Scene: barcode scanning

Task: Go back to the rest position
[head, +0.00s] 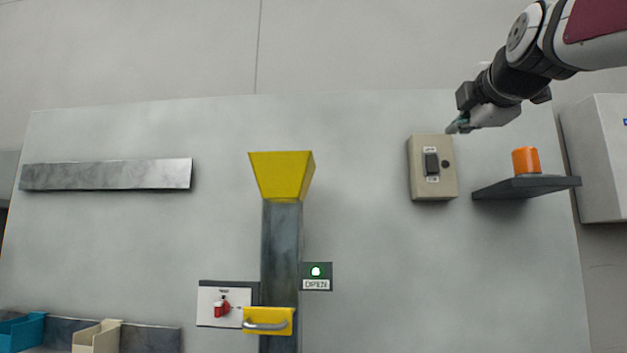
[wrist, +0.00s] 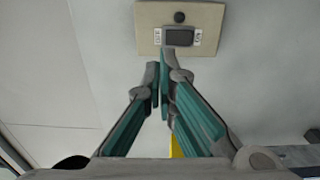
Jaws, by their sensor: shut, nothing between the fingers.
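My gripper (head: 456,125) is at the upper right of the head view, beside the top of a beige switch box. In the wrist view my gripper (wrist: 160,72) has its teal and grey fingers together, with nothing between them. The switch box (head: 421,180) is fixed on the grey panel and carries a dark rocker switch (head: 432,163) and a small dark round part. In the wrist view the switch box (wrist: 225,22) is beyond the fingertips, and one fingertip overlaps the lower edge of the rocker. I cannot tell whether it touches.
An orange cylinder (head: 525,161) stands on a dark shelf (head: 540,187) right of the switch box. A yellow funnel (head: 279,175) tops a grey chute (head: 281,240). Bins (head: 22,330) sit lower left.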

